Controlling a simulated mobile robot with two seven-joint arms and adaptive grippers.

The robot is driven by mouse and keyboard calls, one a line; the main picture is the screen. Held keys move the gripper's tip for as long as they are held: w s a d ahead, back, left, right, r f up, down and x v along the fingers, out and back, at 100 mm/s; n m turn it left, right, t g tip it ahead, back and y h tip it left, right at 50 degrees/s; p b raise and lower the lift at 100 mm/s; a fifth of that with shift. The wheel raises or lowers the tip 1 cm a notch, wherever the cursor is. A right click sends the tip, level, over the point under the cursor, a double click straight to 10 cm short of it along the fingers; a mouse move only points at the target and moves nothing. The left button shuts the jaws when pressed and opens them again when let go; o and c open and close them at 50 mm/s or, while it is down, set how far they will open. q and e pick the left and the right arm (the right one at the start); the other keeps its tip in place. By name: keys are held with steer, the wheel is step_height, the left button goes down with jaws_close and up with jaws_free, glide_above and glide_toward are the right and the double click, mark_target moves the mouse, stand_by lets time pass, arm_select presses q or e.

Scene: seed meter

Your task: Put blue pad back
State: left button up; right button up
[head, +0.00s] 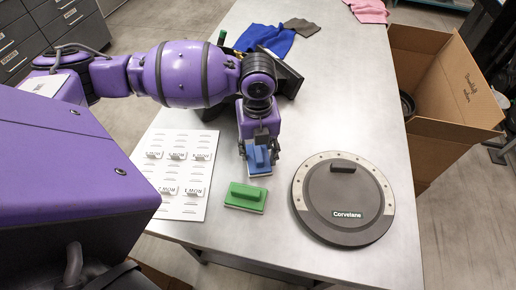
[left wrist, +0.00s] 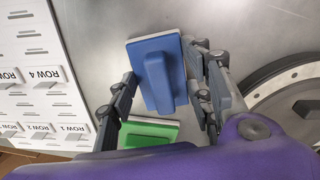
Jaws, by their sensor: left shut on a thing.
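My left gripper (head: 258,146) is shut on the blue pad (head: 257,161), which has a raised handle and a pale underside. In the left wrist view the blue pad (left wrist: 158,72) sits between the two fingers of the left gripper (left wrist: 166,100). The green pad (head: 245,197) lies on the table just in front of the blue pad; it also shows partly behind the blue pad in the left wrist view (left wrist: 150,133). I cannot tell whether the blue pad touches the table. My right gripper is not in view.
A white slotted board with row labels (head: 182,207) lies left of the pads. A round grey Corvelane disc (head: 345,225) lies to the right. Blue and grey cloths (head: 265,38) are at the back. An open cardboard box (head: 440,75) stands beyond the table's right edge.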

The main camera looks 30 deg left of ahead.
mark_target(258, 150)
arm_select(q)
steer(key=o, duration=1)
steer(key=shift+r, duration=0.1)
step_height(258, 150, up, 12)
steer(key=shift+p, duration=0.35)
